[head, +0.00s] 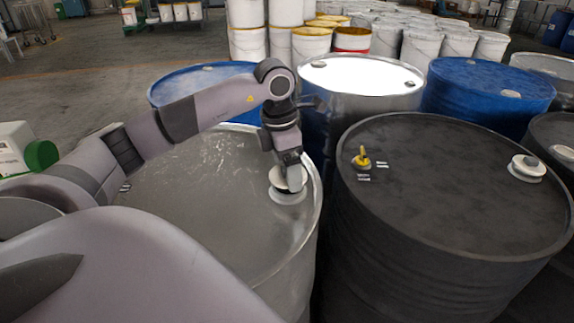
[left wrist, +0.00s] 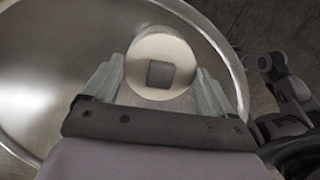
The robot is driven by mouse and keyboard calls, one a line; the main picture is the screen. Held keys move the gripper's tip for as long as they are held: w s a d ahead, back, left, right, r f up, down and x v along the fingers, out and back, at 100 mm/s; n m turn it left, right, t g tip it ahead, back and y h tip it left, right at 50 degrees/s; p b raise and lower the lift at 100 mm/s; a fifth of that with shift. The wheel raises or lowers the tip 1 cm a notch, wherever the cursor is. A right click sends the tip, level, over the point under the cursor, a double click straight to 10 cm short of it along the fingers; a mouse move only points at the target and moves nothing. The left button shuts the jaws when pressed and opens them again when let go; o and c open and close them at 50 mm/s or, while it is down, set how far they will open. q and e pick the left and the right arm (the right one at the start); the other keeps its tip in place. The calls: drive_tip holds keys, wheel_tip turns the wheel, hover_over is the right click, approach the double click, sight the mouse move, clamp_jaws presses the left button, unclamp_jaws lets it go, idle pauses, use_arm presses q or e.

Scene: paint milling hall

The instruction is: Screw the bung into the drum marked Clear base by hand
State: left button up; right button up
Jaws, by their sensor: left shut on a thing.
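A bare metal drum (head: 190,190) stands in front of me, with a pale round fitting (head: 287,197) near the right side of its lid. My left gripper (head: 289,180) is over that fitting, pointing down, shut on a pale round bung. In the left wrist view the bung (left wrist: 178,52) shows from above, with a dark square recess in its middle. The fingers (left wrist: 160,85) hold it from both sides, near the drum's rim. The bung sits at or just above the fitting; I cannot tell how deep. No readable drum name shows. My right gripper does not show.
A black drum (head: 450,200) stands close on the right, with a yellow fitting (head: 361,158) and a pale bung (head: 528,166) on its lid. Blue drums (head: 487,85) and another metal drum (head: 360,75) stand behind. A green-capped white container (head: 20,150) is at the left.

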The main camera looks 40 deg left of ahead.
use_arm(q)
drive_tip(key=shift+f+b, duration=0.7)
drive_tip(key=shift+f, duration=0.25)
drive_tip(key=o, duration=0.8)
drive_tip(key=shift+o, duration=0.2)
drive_tip(key=r, duration=0.7)
drive_tip(key=shift+s+a, duration=0.2)
drive_tip(key=shift+s, duration=0.2)
drive_tip(key=shift+c, duration=0.3)
